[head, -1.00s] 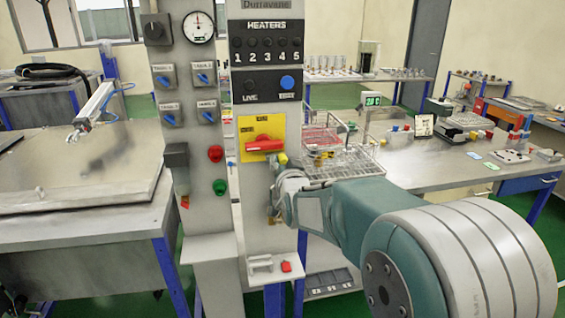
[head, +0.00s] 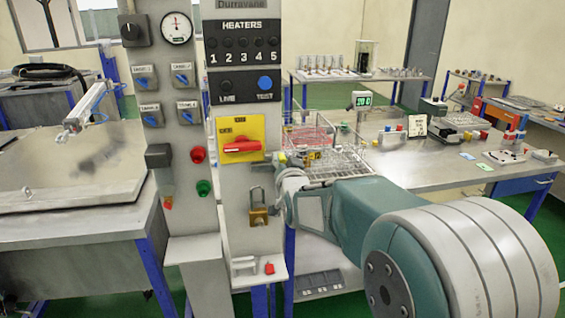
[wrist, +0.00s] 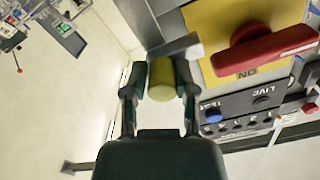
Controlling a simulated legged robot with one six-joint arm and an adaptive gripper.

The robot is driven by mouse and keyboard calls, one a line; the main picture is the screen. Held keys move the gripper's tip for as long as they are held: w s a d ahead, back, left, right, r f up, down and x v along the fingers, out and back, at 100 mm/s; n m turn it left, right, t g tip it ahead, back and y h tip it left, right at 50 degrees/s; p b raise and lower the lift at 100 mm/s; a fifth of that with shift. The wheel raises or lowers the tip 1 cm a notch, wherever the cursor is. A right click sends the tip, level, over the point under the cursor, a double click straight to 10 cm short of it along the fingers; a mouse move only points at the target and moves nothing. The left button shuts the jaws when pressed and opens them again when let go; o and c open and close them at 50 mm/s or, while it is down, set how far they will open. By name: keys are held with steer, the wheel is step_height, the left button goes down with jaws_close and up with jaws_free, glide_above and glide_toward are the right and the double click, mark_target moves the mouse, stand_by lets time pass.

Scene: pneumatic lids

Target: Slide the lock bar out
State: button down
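The lock bar shows in the wrist view as a short grey bar (wrist: 176,46) with a yellow knob (wrist: 162,82). Its knob sits between the two fingers of my gripper (wrist: 160,76), which look closed against its sides. In the head view the knob (head: 281,158) is small, at the right edge of the panel column, with my gripper (head: 288,178) just below it. The red switch handle (head: 241,146) lies across its yellow plate (head: 227,130), left of the bar. The bar's far end is hard to make out. A brass padlock (head: 258,216) hangs on the column below.
The grey panel column (head: 232,195) stands close on the left of my gripper. A small shelf with a red item (head: 269,268) juts out below. A wire basket (head: 335,165) on the bench is behind my arm. A workbench (head: 75,215) stands at far left.

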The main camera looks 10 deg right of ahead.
steer(key=shift+a, duration=0.1)
steer(key=c, duration=0.5)
jaws_free()
steer(key=shift+a, duration=0.2)
steer(key=shift+w+d+f, duration=0.1)
steer(key=shift+d, duration=0.85)
steer(key=shift+a, duration=0.8)
steer(key=s, duration=1.2)
steer(key=shift+f, duration=0.1)
steer(key=shift+s, duration=0.1)
